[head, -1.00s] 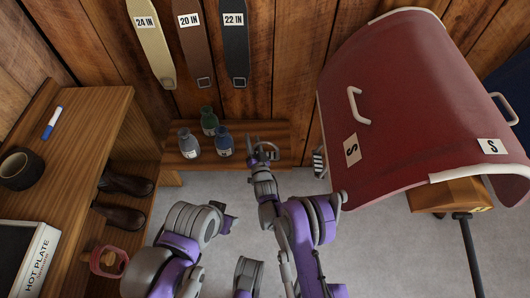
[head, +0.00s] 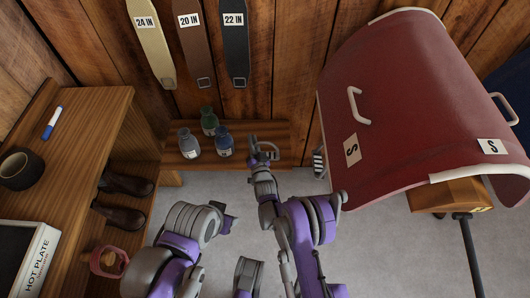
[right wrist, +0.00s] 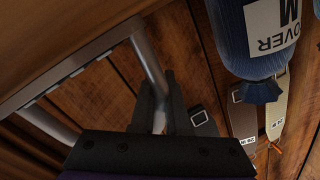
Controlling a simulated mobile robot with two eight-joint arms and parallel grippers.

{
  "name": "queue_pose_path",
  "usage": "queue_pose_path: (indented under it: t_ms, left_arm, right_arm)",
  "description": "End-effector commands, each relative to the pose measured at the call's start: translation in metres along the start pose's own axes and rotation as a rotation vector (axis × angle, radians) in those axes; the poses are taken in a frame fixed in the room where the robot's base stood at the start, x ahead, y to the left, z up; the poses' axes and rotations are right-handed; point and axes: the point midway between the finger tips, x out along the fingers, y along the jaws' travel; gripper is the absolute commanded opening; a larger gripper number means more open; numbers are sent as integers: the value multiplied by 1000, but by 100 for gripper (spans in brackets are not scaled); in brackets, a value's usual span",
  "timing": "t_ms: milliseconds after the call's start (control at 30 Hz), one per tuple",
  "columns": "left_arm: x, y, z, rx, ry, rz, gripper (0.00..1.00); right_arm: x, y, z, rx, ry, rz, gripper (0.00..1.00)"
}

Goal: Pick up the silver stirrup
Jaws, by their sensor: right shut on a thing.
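My right gripper (head: 257,146) is shut on one side bar of the stirrup. In the right wrist view its dark fingers (right wrist: 165,98) are on either side of that bar. My left gripper (head: 229,222) is low in the head view, away from the stirrup; its finger opening cannot be made out.
A wooden bench (head: 90,125) is at left.

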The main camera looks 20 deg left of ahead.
Motion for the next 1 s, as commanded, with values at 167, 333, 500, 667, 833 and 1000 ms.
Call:
queue_pose_path:
  t_ms: [167, 333, 500, 667, 833, 1000]
  left_arm:
    - [0, 0, 0, 0, 0, 0, 50]
    - [0, 0, 0, 0, 0, 0, 50]
    - [0, 0, 0, 0, 0, 0, 50]
    - [0, 0, 0, 0, 0, 0, 50]
    - [-2, 0, 0, 0, 1, 0, 50]
    - [-10, 0, -3, 0, 3, 0, 50]
  right_arm:
    - [0, 0, 0, 0, 0, 0, 0]
    - [0, 0, 0, 0, 0, 0, 0]
    - [0, 0, 0, 0, 0, 0, 0]
    - [0, 0, 0, 0, 1, 0, 0]
    - [0, -3, -6, 0, 1, 0, 0]
    - [0, -19, -30, 0, 1, -1, 0]
